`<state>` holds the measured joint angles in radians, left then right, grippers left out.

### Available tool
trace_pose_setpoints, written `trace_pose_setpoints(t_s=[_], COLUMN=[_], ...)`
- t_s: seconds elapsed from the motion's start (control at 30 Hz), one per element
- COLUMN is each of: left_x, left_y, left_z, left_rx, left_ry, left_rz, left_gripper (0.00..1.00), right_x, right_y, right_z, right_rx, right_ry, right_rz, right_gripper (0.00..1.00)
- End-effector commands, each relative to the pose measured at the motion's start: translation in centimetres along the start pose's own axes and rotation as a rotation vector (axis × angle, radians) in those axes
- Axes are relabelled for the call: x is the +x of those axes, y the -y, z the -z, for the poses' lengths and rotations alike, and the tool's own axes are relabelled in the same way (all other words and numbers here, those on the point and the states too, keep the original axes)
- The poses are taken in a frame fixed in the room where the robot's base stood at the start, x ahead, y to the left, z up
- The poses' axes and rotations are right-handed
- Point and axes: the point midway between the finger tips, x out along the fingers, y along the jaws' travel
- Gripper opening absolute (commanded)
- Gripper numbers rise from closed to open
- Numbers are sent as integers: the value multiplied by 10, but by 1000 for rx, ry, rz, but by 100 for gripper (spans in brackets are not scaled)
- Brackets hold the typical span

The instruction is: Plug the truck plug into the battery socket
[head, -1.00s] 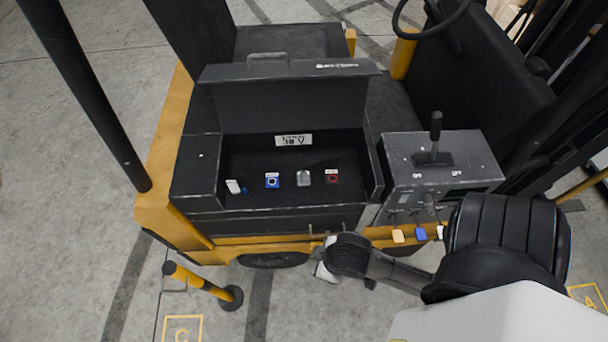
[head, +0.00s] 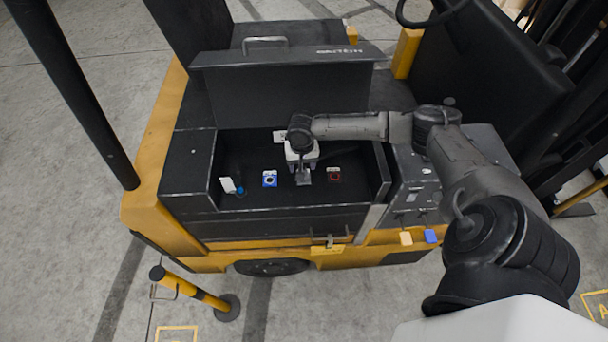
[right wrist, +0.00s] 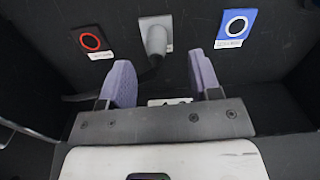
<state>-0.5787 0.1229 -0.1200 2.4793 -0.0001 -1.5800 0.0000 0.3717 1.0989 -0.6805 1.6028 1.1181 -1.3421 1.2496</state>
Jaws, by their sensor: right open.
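A grey plug (right wrist: 155,36) with a dark cable sits on the wall of the open battery box, between a red-ringed socket (right wrist: 91,40) and a blue-ringed socket (right wrist: 235,26). The red-ringed socket (head: 334,174) and blue-ringed socket (head: 270,179) also show in the head view. Their small labels are too small to read. My right gripper (right wrist: 160,60) is open, its two purple fingers pointing toward the grey plug. The plug lies ahead of the fingertips, in line with the gap; I cannot tell whether they touch it. My left gripper is not in view.
The battery box (head: 186,171) has side walls and a raised lid (head: 290,84) behind my right arm. A white tab with a blue part (head: 229,186) sits at its left. A lever console (head: 487,140) stands right.

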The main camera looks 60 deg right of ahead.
Motion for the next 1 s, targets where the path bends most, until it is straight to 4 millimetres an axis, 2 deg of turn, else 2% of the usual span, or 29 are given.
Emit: trace_pose_setpoints(t_s=[0.03, 0.2, 0.57, 0.77, 1.0], left_x=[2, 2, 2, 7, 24], left_y=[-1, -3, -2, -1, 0], left_z=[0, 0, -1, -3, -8], left_rx=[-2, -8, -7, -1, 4], left_ry=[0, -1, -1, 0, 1], left_rz=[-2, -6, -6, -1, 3], left_gripper=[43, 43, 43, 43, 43], right_x=[-2, -7, -8, -3, 11], right_y=[-3, -8, -8, -8, -8], right_z=[7, 16, 16, 16, 16], right_rx=[26, 73, 75, 74, 73], right_ry=[-4, -5, -5, -5, -6], right_rz=[-1, -2, -2, -2, -2], right_gripper=[57, 57, 57, 57, 57])
